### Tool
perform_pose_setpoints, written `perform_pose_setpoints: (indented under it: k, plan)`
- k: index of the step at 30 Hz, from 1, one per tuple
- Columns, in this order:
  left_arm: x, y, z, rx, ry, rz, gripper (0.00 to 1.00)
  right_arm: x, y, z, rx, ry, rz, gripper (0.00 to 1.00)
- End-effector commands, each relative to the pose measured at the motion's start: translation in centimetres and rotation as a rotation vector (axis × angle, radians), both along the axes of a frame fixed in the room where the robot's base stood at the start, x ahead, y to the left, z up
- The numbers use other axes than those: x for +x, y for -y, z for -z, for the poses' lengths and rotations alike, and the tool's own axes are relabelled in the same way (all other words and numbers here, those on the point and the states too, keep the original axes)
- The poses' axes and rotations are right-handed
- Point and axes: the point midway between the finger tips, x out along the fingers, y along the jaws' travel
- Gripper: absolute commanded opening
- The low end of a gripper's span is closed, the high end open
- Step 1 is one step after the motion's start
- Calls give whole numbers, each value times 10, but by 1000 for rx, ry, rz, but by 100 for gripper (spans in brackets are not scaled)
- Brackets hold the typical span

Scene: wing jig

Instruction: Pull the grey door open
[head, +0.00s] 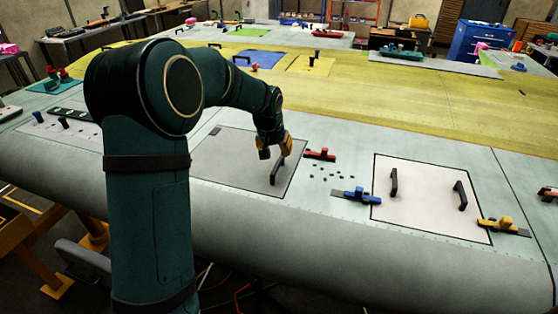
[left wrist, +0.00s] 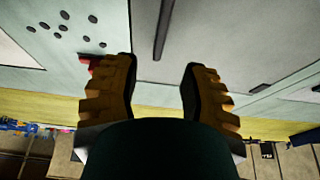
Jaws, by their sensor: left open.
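The grey door (head: 228,163) is a flat panel with a dark outline, lying in the pale wing surface; it looks closed. Its black bar handle (head: 275,172) stands at the right side of the panel. My left gripper (head: 275,146) is just above and behind the handle, with yellow finger pads. In the left wrist view, the gripper (left wrist: 160,85) has its two fingers apart and nothing between them. The handle (left wrist: 162,30) shows there beyond the fingertips, roughly in line with the gap, and the door (left wrist: 215,40) fills the area around it. My right gripper is not in view.
A red clamp (head: 320,154) and several small dark pieces (head: 325,176) lie right of the door. A blue clamp (head: 356,196) and a white panel (head: 425,205) with two black handles are farther right, with a yellow clamp (head: 503,226). My left arm hides part of the wing.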

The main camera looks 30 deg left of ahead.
Motion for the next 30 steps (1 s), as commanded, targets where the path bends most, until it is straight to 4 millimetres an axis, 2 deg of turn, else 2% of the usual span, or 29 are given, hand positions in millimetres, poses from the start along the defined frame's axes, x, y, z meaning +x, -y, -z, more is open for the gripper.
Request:
perform_pose_setpoints:
  k: [1,6,12,18,25,26,27,30]
  plan:
    - [4,-1,11,0,-4,-1,44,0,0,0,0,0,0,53]
    - [16,-4,40,1,-3,-2,44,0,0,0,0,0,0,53]
    - [26,-6,63,0,0,-1,44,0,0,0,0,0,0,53]
    - [29,-7,72,0,1,-1,44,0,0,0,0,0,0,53]
    - [29,-7,72,0,1,-1,44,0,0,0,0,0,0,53]
    - [29,-7,72,0,1,-1,46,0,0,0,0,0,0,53]
    - [29,-7,72,0,1,-1,32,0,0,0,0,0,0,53]
    - [29,-7,72,0,1,-1,0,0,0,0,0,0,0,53]
